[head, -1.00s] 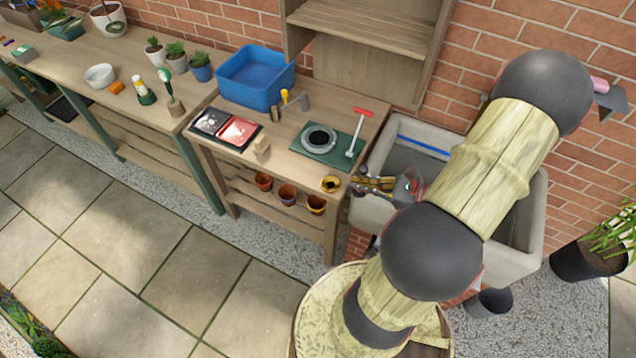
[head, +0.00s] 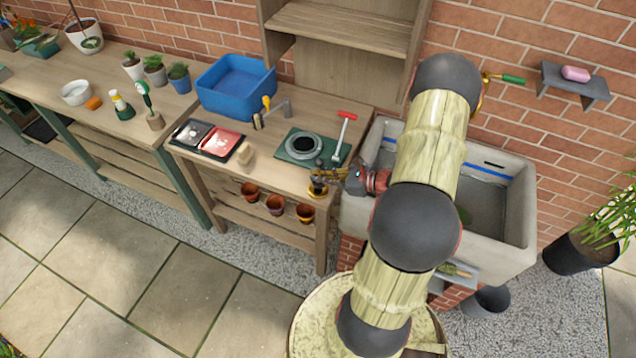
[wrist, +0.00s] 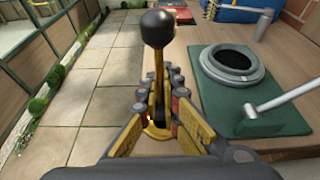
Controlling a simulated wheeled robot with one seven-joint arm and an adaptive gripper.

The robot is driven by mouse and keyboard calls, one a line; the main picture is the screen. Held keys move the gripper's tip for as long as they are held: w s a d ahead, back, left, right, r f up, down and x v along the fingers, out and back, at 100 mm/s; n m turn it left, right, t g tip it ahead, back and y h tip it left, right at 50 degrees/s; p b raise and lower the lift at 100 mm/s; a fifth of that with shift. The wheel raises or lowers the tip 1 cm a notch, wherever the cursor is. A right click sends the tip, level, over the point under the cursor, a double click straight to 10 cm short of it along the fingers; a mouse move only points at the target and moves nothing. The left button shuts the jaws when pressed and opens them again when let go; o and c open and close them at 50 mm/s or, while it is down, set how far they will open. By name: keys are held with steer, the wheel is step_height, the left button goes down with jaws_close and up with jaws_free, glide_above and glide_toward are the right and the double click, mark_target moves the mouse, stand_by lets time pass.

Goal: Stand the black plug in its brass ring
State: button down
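The black plug (wrist: 157,28) has a round knob on a stem and stands roughly upright in the wrist view. My gripper (wrist: 158,95) is closed in around its stem, below the knob. In the head view my gripper (head: 335,176) reaches in from the right at the bench's front corner. The brass ring (head: 316,194) lies there, directly under the plug. My fingers and the plug hide most of the ring in the wrist view. I cannot tell whether the plug's lower end is inside the ring or just above it.
The stone sink (head: 505,205) is at the right.

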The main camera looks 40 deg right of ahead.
steer(key=shift+w+f+b, duration=0.2)
steer(key=shift+f+b, duration=0.35)
steer(key=shift+f, duration=1.2)
steer(key=shift+f, duration=0.1)
steer(key=c, duration=2.1)
jaws_free()
steer(key=shift+o, duration=0.5)
